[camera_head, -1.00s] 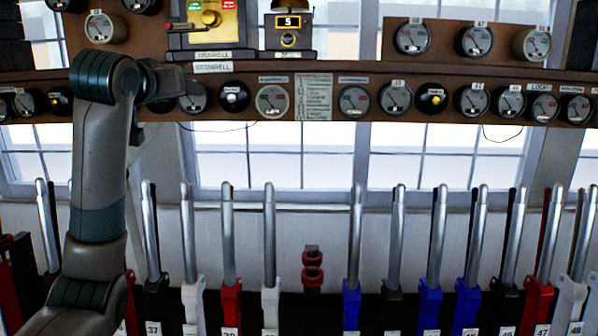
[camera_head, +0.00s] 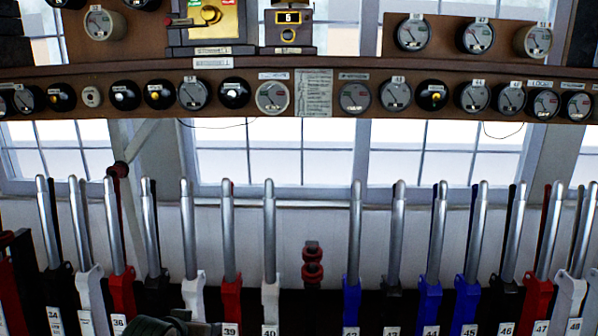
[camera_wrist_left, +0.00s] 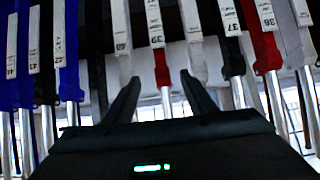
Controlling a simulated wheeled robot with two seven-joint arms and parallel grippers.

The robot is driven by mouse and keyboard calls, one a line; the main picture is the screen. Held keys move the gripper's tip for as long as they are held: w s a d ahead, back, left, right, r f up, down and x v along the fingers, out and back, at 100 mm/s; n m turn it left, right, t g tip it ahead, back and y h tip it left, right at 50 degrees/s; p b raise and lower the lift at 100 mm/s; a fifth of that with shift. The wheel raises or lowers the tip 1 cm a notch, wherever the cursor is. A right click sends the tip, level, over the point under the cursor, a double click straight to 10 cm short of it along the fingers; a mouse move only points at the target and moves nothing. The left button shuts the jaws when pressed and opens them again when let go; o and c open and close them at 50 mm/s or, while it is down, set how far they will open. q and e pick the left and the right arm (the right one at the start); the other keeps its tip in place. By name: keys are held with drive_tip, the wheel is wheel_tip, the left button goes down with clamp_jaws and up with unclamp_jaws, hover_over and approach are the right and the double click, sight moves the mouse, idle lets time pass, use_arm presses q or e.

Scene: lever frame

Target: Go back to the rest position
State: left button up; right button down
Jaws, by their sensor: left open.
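My left gripper (camera_wrist_left: 158,98) shows in the left wrist view with its two dark fingers spread apart and nothing between them. Beyond the fingers stand the levers, seen upside down, among them a red one (camera_wrist_left: 160,68) and white ones. My right gripper is in neither view.
A row of levers with silver handles (camera_head: 227,235) spans the head view, with red, blue, white and black bases. A brown shelf (camera_head: 420,66) with several round dials runs above them. A red fitting (camera_head: 312,265) stands in the gap mid-row.

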use_arm(q)
drive_tip(key=s+f+g, duration=0.3)
drive_tip(key=s+f, duration=1.1)
drive_tip(key=s, duration=0.3)
drive_tip(key=s+f+m+g, duration=0.1)
drive_tip(key=s+f, duration=0.2)
drive_tip(key=s, duration=0.8)
drive_tip(key=s+f+g, duration=0.2)
drive_tip(key=s+f, duration=0.2)
drive_tip(key=s, duration=0.7)
wheel_tip(320, 180, down, 29)
drive_tip(key=g, duration=0.1)
drive_tip(key=s+a+f+g, duration=0.1)
drive_tip(key=s+a+f, duration=0.1)
drive_tip(key=s+f, duration=1.4)
drive_tip(key=shift+s+a+f+m, duration=0.3)
drive_tip(key=shift+s+a+f, duration=0.1)
drive_tip(key=shift+s, duration=0.9)
